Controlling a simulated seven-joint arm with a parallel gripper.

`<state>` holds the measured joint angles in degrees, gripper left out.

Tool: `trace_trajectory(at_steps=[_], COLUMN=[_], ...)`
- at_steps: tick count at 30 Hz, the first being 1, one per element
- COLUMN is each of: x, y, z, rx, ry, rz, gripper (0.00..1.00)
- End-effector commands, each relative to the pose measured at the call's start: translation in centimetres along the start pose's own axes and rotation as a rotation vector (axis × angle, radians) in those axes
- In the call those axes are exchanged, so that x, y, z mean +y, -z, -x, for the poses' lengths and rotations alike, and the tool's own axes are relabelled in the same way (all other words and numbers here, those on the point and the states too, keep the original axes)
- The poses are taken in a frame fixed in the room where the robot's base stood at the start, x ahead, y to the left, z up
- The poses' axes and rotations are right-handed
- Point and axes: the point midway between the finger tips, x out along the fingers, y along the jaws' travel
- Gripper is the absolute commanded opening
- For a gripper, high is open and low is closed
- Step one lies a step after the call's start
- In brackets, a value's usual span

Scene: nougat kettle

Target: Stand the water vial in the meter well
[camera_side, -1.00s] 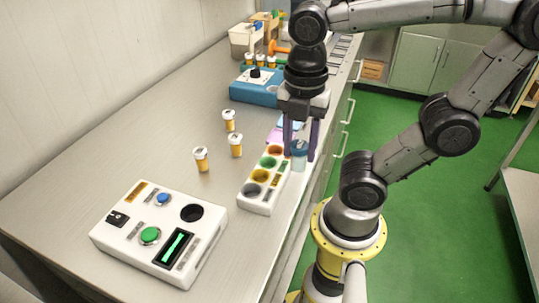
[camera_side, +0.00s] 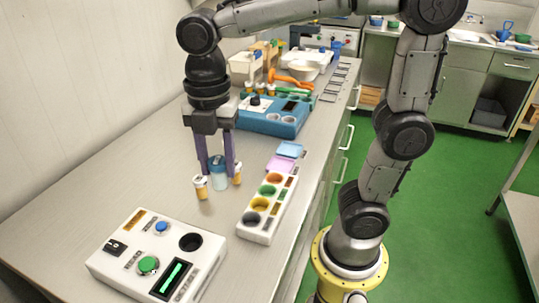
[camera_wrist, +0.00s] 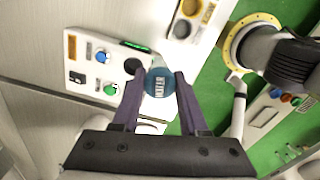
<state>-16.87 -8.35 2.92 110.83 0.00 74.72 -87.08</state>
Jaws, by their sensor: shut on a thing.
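The water vial (camera_side: 219,178), clear pale blue with a blue cap, is held upright between the fingers of my gripper (camera_side: 217,165). In the wrist view, my gripper (camera_wrist: 158,98) is shut on the vial's blue lettered cap (camera_wrist: 160,80). The white meter (camera_side: 133,268) is at the front left of the bench, with a green button, a blue button and a lit green display. Its round dark meter well (camera_side: 191,242) is empty, in front of and to the left of the vial. In the wrist view, the well (camera_wrist: 132,66) shows just left of the cap.
An orange vial with a white cap (camera_side: 201,188) stands just left of the held vial, another (camera_side: 237,173) close to its right. A white rack with coloured wells (camera_side: 246,222) is to the right. A blue device (camera_side: 257,123) stands behind. Bench between vials and meter is clear.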

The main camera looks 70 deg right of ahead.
Motion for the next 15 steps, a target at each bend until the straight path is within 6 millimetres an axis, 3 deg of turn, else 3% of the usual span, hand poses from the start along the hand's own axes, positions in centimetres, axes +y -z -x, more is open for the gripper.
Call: trace_trajectory(at_steps=[3,6,15], x=[3.3,5.2,6.1], y=[1.8,3.2,5.3], z=[-1.7,-3.3,-6.5], rx=[0.0,-0.001,0.0], ry=[0.006,0.006,0.001], rz=[0.059,0.099,0.156], gripper=[0.0,0.0,0.0])
